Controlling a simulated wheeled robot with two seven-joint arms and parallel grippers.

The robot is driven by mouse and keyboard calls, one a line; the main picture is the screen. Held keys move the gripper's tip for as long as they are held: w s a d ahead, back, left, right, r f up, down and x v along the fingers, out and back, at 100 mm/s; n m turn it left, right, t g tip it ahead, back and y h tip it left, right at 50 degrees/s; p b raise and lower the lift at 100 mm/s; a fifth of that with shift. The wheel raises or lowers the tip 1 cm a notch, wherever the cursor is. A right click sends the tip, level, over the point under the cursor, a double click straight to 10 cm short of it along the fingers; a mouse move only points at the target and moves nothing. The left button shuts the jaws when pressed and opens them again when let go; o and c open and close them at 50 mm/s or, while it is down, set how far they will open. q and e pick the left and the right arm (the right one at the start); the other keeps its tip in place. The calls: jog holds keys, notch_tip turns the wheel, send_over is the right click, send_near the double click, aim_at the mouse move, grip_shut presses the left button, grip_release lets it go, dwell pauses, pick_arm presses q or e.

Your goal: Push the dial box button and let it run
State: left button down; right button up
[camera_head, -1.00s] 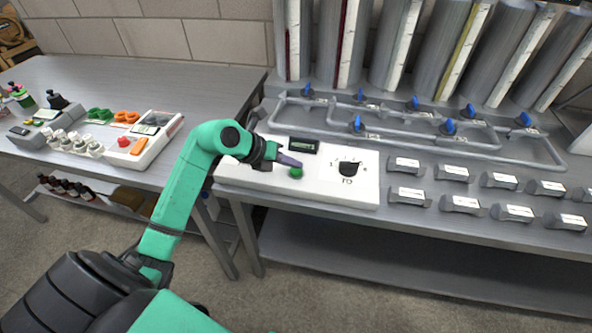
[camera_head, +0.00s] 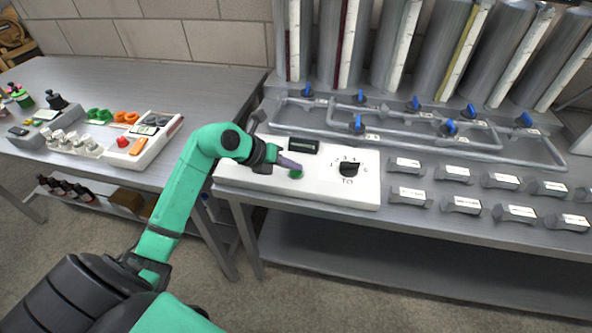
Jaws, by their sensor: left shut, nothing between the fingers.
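The dial box is a long white box (camera_head: 325,193) at the front left of the right-hand bench. It has a dark display (camera_head: 303,145), a black dial (camera_head: 348,169) ringed with numbers, and a green button (camera_head: 297,174). My left gripper (camera_head: 292,166) reaches in from the left over the box. It is shut and empty, its tips right at the green button and covering part of it. I cannot tell whether the tips touch or press the button. The display's reading is too small to make out. My right gripper is out of view.
Pipes with blue valve handles (camera_head: 357,124) run behind the box, below tall grey cylinders (camera_head: 382,45). Several labelled grey blocks (camera_head: 461,205) stand to its right. The left bench holds a white device with a red button (camera_head: 122,142), green rings (camera_head: 100,115) and small bottles.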

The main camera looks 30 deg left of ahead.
aim_at(293, 174)
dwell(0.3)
pick_arm(q)
jog(key=shift+r+p, duration=0.75)
jog(key=shift+r, duration=0.1)
notch_tip(293, 174, up, 5)
jog(key=p, duration=0.4)
dwell(0.4)
